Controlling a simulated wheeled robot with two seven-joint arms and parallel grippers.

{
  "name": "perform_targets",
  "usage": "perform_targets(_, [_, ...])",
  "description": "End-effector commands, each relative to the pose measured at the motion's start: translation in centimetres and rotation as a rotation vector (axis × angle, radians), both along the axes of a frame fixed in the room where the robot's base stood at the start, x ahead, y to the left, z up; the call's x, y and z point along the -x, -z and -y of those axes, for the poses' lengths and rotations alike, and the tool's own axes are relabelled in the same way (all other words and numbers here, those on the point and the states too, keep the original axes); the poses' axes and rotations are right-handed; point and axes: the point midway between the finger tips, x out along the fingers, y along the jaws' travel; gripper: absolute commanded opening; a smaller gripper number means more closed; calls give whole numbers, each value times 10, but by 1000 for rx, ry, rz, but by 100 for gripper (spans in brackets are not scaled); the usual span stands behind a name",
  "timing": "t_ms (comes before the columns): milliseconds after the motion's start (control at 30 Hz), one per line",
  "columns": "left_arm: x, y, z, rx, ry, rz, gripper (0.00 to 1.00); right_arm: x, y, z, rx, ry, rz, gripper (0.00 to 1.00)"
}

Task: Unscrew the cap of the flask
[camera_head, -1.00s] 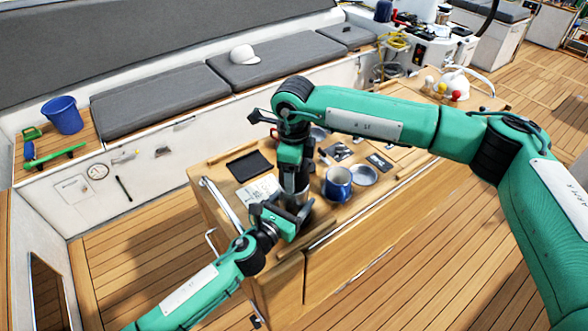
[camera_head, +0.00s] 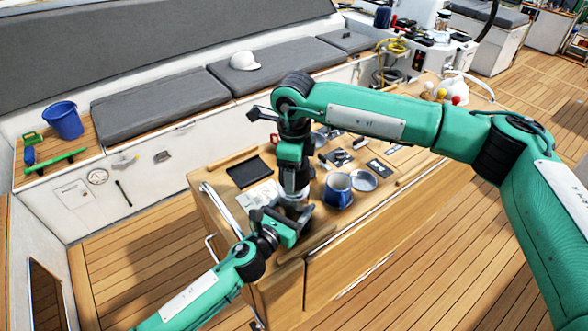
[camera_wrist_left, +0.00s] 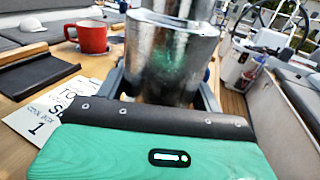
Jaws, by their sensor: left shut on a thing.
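The flask is a silver metal cylinder, upright at the near left part of the wooden table; its body (camera_wrist_left: 165,60) fills the top middle of the left wrist view. A narrower silver part above its shoulder is cut off by the top edge of that view. My left gripper (camera_head: 292,218) is shut around the flask body from the near side. My right gripper (camera_head: 294,192) points down over the flask's top. It hides the cap in the head view, and its fingers are too small and covered to tell whether they are shut.
A red mug (camera_wrist_left: 93,38) shows in the left wrist view. The table's near edge is close to my left gripper.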

Motion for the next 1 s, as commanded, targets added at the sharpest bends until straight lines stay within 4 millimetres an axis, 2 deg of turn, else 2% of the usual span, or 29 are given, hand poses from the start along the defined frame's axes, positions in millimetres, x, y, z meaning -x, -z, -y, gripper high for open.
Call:
perform_targets(167, [0,0,0,-1,0,-1,3,0,-8,0,-1,0,1,39])
perform_targets(400, [0,1,0,-1,0,-1,3,0,-37,0,0,0,1,39])
perform_targets(633, [0,0,0,-1,0,-1,3,0,-40,0,0,0,-1,39])
perform_targets(667, [0,0,0,-1,0,-1,69,0,-40,0,0,0,-1,39])
perform_targets(767, [0,0,0,-1,0,-1,89,0,-40,0,0,0,-1,39])
perform_targets(800, [0,0,0,-1,0,-1,93,0,-40,0,0,0,-1,39])
perform_targets(1000, [0,0,0,0,0,0,93,0,-40,0,0,0,-1,39])
